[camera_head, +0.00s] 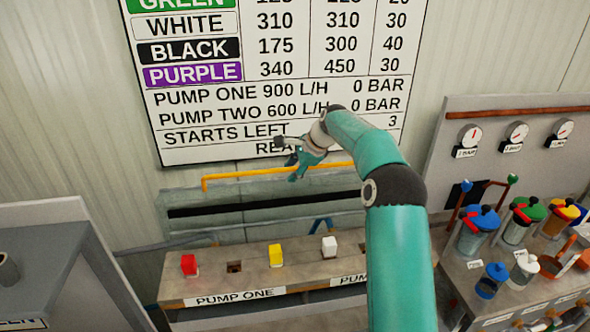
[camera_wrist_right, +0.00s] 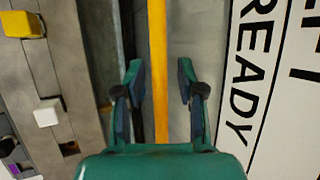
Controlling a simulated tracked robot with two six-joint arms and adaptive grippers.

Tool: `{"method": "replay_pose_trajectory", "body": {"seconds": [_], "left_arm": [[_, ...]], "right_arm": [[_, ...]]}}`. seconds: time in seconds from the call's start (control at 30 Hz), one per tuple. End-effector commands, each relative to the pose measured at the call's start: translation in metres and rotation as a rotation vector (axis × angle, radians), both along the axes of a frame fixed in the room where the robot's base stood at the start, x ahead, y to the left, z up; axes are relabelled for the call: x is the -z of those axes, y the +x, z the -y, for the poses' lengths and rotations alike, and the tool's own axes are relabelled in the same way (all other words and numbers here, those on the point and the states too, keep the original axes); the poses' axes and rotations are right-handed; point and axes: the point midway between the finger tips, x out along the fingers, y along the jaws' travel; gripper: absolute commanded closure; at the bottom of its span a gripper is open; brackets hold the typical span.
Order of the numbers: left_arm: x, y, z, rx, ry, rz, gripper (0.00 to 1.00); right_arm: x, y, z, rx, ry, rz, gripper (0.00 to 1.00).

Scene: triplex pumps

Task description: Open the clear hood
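The clear hood (camera_head: 265,205) is hard to make out against the wall. It seems to be the see-through panel behind the pump console, with a yellow bar (camera_head: 235,176) along its upper edge. My right gripper (camera_head: 287,160) is over the right part of this bar, in front of the wall board. In the right wrist view the gripper (camera_wrist_right: 160,72) is open, and the yellow bar (camera_wrist_right: 157,30) runs lengthwise between its two fingers. There is a gap on both sides, so the fingers look apart from the bar. My left gripper is out of view.
The pump console (camera_head: 215,285) carries red, yellow and white blocks and a "PUMP ONE" label. The wall board (camera_head: 240,125) stands close behind the gripper. A bench (camera_head: 500,285) with lidded jars and gauges is at right. A grey cabinet (camera_head: 45,250) is at left.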

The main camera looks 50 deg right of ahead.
Motion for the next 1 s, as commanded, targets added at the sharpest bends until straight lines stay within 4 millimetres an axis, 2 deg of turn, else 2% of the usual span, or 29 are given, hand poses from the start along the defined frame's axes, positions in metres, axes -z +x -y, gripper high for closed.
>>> {"method": "replay_pose_trajectory", "body": {"seconds": [0.27,0.8,1.0], "left_arm": [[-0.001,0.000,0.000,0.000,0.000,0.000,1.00],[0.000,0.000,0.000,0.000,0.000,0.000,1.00],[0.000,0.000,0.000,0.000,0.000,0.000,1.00]], "right_arm": [[-0.006,-0.004,0.000,-0.001,0.002,-0.001,0.61],[-0.085,-0.055,0.005,0.000,-0.001,0.002,0.61],[-0.098,-0.064,0.005,-0.001,0.000,-0.001,0.61]]}}
